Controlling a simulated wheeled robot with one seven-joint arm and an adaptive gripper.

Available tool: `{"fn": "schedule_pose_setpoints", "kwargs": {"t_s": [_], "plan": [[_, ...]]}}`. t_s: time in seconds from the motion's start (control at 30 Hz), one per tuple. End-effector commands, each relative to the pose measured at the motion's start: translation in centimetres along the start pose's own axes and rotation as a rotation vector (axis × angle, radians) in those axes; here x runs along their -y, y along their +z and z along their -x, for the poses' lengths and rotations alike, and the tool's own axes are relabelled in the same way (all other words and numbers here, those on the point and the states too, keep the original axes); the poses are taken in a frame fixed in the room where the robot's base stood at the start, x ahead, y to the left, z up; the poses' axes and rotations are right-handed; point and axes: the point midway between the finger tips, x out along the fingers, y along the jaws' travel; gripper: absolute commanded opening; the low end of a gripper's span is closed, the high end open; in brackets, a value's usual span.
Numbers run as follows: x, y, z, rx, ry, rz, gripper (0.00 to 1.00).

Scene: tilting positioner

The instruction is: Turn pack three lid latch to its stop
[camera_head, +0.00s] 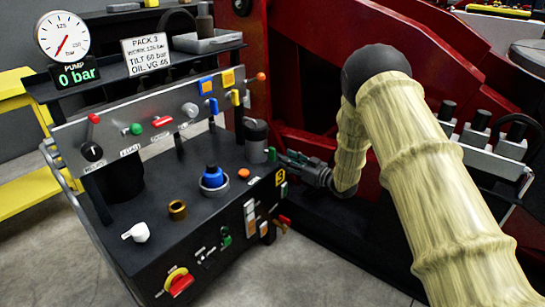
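Pack three is the dark console with a yellow "3" label (281,177) on its right corner. A dark grey cylinder with a lid-like top (256,130) stands at its back right, with a small green piece (271,154) at its right side. I cannot tell for sure which part is the lid latch. My gripper (284,158) comes in from the right, its tip close beside the cylinder and the green piece. I cannot tell whether it touches them, and its fingers are too small and dark to read as open or shut.
The gauge display (76,75) reads 0 bar. The console top carries a blue knob (212,177), a brass fitting (177,210), a white handle (137,233) and an orange cap (243,173). A red-and-yellow switch (178,281) is on the front. Red machine structure (300,50) stands behind.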

Motion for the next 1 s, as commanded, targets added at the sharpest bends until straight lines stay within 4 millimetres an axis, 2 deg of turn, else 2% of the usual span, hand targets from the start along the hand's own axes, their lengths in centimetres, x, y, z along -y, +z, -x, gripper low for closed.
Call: {"fn": "schedule_pose_setpoints", "kwargs": {"t_s": [0.2, 0.5, 0.93, 1.0], "plan": [[0.0, 0.4, -3.7, 0.001, -0.001, 0.002, 0.35], [0.0, 0.2, -7.1, 0.0, 0.001, 0.001, 0.35], [0.0, 0.1, -7.8, 0.001, 0.002, -0.001, 0.35], [0.0, 0.1, -7.8, 0.001, 0.002, -0.001, 0.22]]}}
